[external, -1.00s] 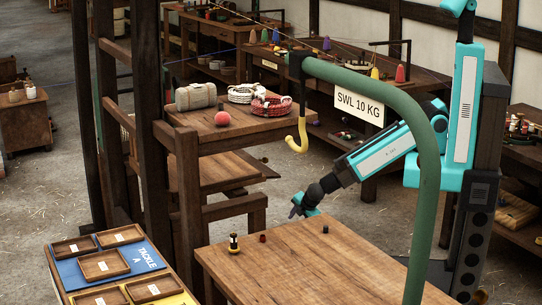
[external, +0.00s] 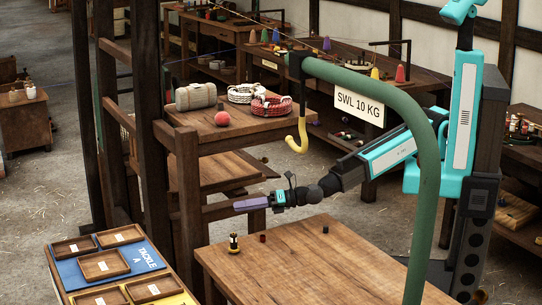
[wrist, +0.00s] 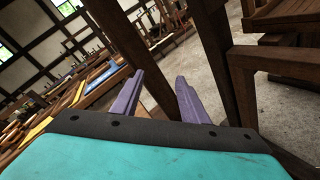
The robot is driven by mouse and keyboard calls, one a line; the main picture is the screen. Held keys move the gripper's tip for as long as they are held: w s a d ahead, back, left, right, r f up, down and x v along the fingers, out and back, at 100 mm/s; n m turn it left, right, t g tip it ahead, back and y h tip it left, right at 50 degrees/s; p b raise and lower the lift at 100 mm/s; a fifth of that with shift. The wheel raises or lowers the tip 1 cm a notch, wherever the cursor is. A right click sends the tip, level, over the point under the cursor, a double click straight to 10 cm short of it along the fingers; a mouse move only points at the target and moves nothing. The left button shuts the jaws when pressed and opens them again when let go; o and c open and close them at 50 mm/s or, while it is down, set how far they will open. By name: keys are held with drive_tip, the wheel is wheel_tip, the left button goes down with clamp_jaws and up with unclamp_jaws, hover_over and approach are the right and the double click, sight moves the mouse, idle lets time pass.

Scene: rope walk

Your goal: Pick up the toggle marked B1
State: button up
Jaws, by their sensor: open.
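Small items stand on the near wooden table (external: 330,270). One is a yellow-and-black piece (external: 234,243), one a dark red piece (external: 263,238), one a small dark piece (external: 325,230). No B1 marking is legible, so I cannot tell which, if any, is the toggle. My gripper (external: 240,205) points left, level, above and behind the table's far left corner. In the wrist view its purple fingers are spread and empty (wrist: 158,80), and none of the table pieces shows there.
A green post with a yellow hook (external: 298,136) and a load sign (external: 358,102) rises beside the table. Dark timber posts (external: 189,190) stand left of my gripper. A shelf (external: 220,135) holds rope coils and a red ball. Labelled trays (external: 105,264) lie at lower left.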

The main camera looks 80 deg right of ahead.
sight(237, 247)
drive_tip(key=s+a+r+n+y+b, duration=0.1)
drive_tip(key=s+a+n+y+b, duration=0.15)
drive_tip(key=a, duration=0.35)
drive_tip(key=s+a+r+n+y+b, duration=0.1)
drive_tip(key=a+n+y, duration=0.1)
drive_tip(key=a+n, duration=0.25)
drive_tip(key=a+f+n+b, duration=0.1)
drive_tip(key=b, duration=0.1)
drive_tip(key=a+f+n+b, duration=0.1)
drive_tip(key=a+f, duration=0.1)
drive_tip(key=a+f+n+g+b, duration=0.1)
drive_tip(key=a+f+b, duration=0.1)
drive_tip(key=shift+w+y+b, duration=0.3)
drive_tip(key=shift+y+b, duration=0.05)
drive_tip(key=shift+w+a+f+n+b, duration=0.15)
drive_tip(key=shift+a+f+n+b, duration=0.15)
drive_tip(key=shift+n, duration=0.2)
drive_tip(key=shift+p+x, duration=0.45)
drive_tip(key=shift+x, duration=2)
drive_tip(key=shift+c, duration=0.2)
clamp_jaws()
